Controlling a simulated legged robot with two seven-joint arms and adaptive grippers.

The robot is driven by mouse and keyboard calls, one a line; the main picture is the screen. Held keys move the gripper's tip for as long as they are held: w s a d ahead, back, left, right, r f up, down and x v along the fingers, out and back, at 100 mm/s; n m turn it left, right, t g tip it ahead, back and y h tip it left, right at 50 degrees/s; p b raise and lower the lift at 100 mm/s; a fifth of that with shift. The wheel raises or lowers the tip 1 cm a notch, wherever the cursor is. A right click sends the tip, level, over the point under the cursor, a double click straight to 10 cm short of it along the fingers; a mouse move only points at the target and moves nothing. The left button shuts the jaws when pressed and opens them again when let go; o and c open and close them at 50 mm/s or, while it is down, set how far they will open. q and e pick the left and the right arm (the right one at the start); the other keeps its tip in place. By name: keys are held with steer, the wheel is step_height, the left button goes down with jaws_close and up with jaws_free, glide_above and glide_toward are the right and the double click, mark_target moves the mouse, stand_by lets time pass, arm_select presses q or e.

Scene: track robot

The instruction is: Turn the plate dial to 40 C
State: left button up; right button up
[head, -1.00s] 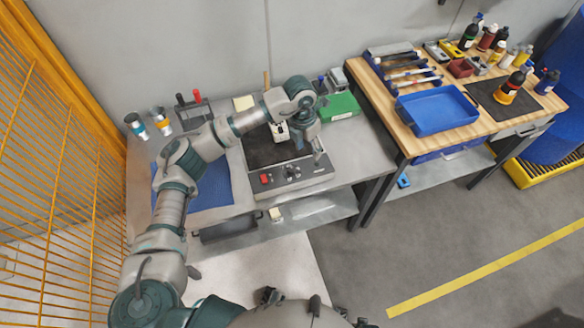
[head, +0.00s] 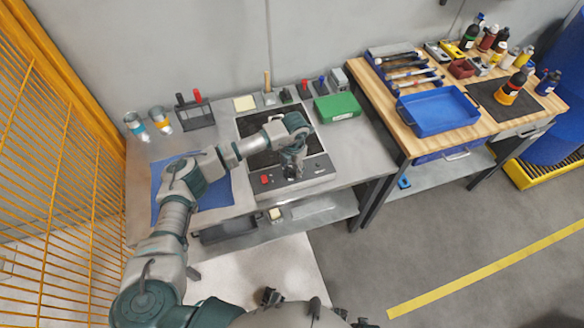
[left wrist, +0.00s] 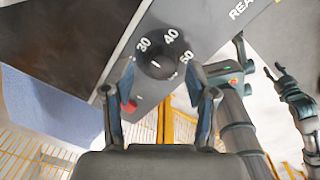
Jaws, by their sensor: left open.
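The black plate dial (left wrist: 158,58) is on the front panel of the hot plate (head: 318,181). In the left wrist view the numbers 30 and 40 show beside it, with another partly covered number at the right. A small white mark shows on the dial; I cannot tell which number it points at. My left gripper (left wrist: 162,76) is open, with its two fingers on either side of the dial; I cannot tell whether they touch it. In the head view the left gripper (head: 292,172) is over the panel and hides the dial. An arm of mine with a gripper-like end shows at the right of the wrist view.
A red switch (head: 265,180) is on the panel, left of the dial. A blue mat (head: 215,192) lies to the left. A wooden bench with a blue tray (head: 437,112) stands at the right.

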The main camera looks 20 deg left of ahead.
arm_select(q)
steer(key=shift+f, duration=0.65)
steer(key=shift+d, duration=0.15)
steer(key=c, duration=1.1)
